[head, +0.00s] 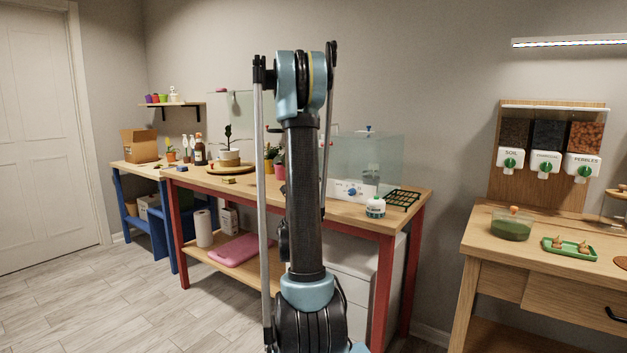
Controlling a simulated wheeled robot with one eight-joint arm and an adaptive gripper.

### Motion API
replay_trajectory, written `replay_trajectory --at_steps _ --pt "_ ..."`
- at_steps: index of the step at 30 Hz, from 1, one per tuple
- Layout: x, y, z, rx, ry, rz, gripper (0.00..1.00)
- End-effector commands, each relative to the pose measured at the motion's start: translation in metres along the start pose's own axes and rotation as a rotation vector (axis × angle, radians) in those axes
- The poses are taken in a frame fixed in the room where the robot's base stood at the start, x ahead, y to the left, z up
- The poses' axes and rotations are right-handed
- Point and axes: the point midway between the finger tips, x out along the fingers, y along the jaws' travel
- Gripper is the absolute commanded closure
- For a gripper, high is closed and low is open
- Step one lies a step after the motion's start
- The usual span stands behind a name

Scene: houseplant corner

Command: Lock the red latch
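I cannot make out a red latch with certainty. A clear glass case (385,153) stands on the red-legged table (345,217), partly hidden by my arm. A tiny reddish spot shows near its top left, too small to identify. A small blue knob (368,128) is on its top. A white panel with a blue dial (352,190) is at its front. A pale, clear-sided case (228,108) stands behind the potted plant, with a small pinkish spot near its top. My arm rises upright in the middle of the view. My gripper cannot be seen.
A potted plant (229,148), a white-and-green jar (375,207) and a green grid tray (403,199) are on the table. A wooden dispenser counter (490,231) stands right. Floor at left (110,299) is clear.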

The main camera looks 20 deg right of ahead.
Motion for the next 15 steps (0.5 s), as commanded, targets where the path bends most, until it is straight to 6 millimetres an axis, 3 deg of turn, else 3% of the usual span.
replay_trajectory --at_steps 15 --pt "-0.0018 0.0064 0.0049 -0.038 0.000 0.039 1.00"
